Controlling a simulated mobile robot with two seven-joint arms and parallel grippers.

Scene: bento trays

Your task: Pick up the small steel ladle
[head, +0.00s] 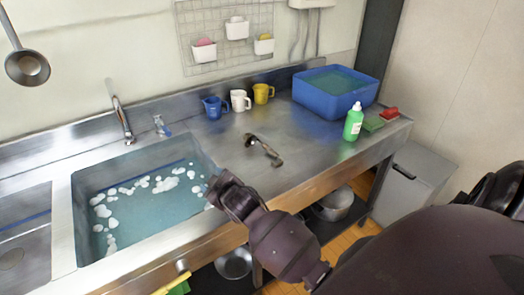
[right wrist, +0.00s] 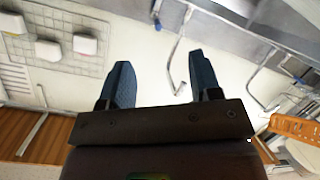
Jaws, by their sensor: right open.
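A steel ladle (head: 27,68) with a round bowl hangs at the upper left of the head view, its handle running up out of the frame. A small dark metallic utensil (head: 263,150) lies on the counter right of the sink; it is too small to tell its exact shape. My right gripper (head: 222,192) is over the sink's right front edge, apart from both. In the right wrist view its two blue fingers (right wrist: 163,82) stand wide apart with nothing between them. My left gripper is not in view.
The sink (head: 88,205) holds water with foam. Blue, white and yellow cups (head: 239,100) stand along the back. The counter (head: 310,150) between is mostly clear.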

